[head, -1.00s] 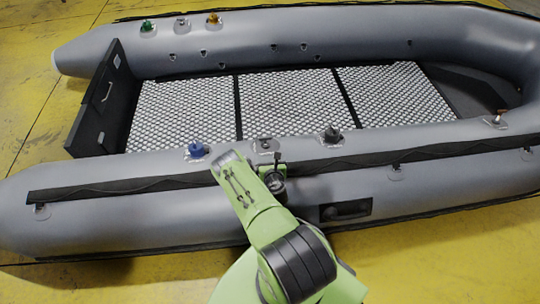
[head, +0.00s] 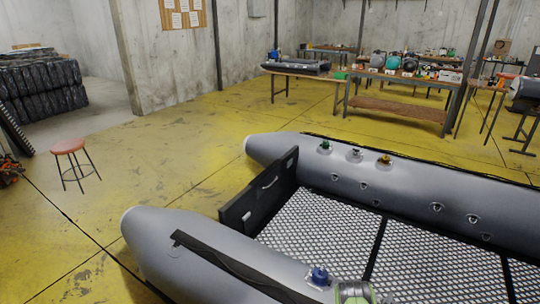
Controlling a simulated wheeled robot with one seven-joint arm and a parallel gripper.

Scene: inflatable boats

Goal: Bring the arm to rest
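Only a small green and grey piece of my arm (head: 355,292) shows at the bottom edge of the head view, in front of the near tube of the grey inflatable boat (head: 205,252). The rest of the arm is below the frame. My gripper does not show, so its fingers and anything in them are hidden. A blue valve cap (head: 320,276) sits on the near tube just left of the arm piece. Green, white and orange caps sit on the far tube.
A red-topped stool (head: 68,146) stands on the yellow floor at the left. Black wrapped stacks (head: 42,85) are behind it. Workbenches (head: 400,105) with tools and parts stand at the back right. The floor left of the boat is mostly clear.

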